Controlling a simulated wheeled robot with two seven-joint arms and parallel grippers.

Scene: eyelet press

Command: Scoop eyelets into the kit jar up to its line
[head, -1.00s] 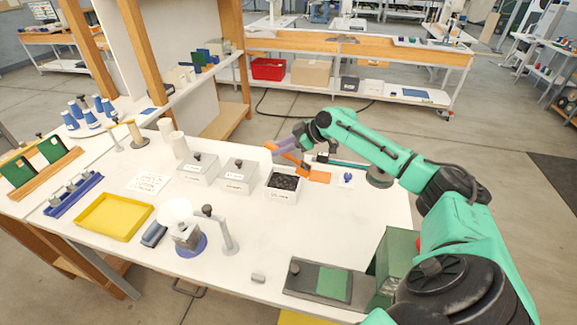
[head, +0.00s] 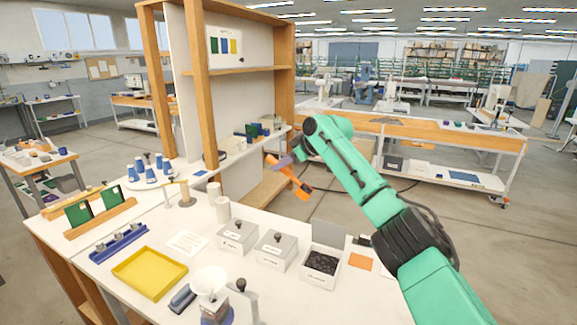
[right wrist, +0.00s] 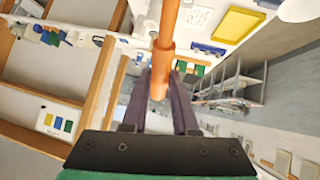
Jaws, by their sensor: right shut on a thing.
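My right gripper (head: 285,162) is raised above the back of the table, its purple fingers shut on the orange scoop (head: 293,178). The right wrist view shows the scoop's handle (right wrist: 167,50) between the fingers (right wrist: 161,100). Whether the scoop holds eyelets cannot be told. The open white bin of dark eyelets (head: 321,263) stands on the table below, apart from the scoop. A white funnel (head: 209,281) sits over a greyish vessel (head: 215,312) at the bottom edge, partly cut off; I cannot tell whether this is the kit jar. My left gripper is out of view.
Two lidded grey bins (head: 238,236) (head: 276,250) stand left of the open bin. A yellow tray (head: 150,272), blue rack (head: 118,243) and white cylinders (head: 222,209) are further left. An orange patch (head: 361,262) lies right of the bin. A wooden shelf post (head: 203,90) rises behind the table.

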